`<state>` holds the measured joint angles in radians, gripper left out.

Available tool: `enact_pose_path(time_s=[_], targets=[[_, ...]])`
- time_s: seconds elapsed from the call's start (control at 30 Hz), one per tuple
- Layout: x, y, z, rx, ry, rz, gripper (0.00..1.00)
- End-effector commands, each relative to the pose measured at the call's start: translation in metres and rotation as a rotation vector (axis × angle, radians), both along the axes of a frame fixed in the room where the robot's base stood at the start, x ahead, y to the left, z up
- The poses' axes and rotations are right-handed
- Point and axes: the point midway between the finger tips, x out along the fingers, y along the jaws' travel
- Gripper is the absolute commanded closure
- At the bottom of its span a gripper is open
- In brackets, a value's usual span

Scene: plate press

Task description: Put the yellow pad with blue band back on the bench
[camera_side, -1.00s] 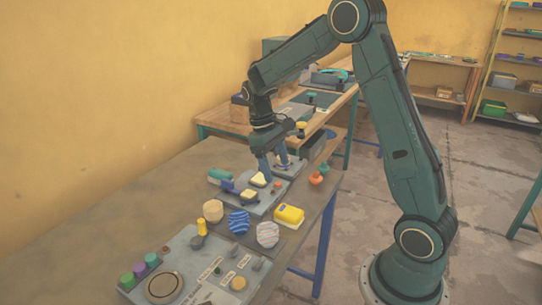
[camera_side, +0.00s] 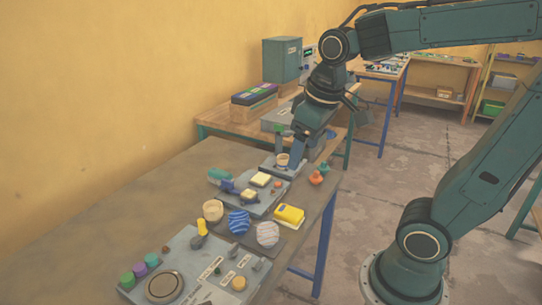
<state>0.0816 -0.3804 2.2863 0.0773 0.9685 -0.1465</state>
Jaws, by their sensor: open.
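A bright yellow block (camera_side: 289,214) lies at the bench's right edge, with a white part and a dark, perhaps bluish, lower edge. I cannot clearly tell whether this is a blue band. Two pale yellow pads (camera_side: 260,179) and (camera_side: 249,194) lie on a grey plate fixture (camera_side: 270,201); no band on them is clear. My gripper (camera_side: 288,153) is open and points down at the fixture's far end, beside a small tan round piece (camera_side: 282,159). I cannot tell whether a finger touches that piece. The bench (camera_side: 120,205) is brown-grey.
A teal cylinder (camera_side: 219,176), a tan round block (camera_side: 213,210), blue-striped (camera_side: 239,222) and white-striped (camera_side: 268,234) discs crowd the bench near the fixture. Orange-red knobs (camera_side: 317,177) stand at the right edge. A labelled control panel (camera_side: 205,262) fills the front. The left bench is clear.

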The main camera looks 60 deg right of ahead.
Motion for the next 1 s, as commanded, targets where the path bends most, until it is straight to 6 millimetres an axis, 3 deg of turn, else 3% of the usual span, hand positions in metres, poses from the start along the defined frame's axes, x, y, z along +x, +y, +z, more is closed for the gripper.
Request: enact_pose_path(time_s=[0.2, 0.43, 1.0], targets=[[-0.035, 0.018, 0.005, 0.024, -0.119, 0.011, 0.26], [-0.060, 0.030, 0.003, 0.052, -0.205, 0.018, 0.26], [-0.068, 0.034, 0.001, 0.063, -0.230, 0.021, 0.26]])
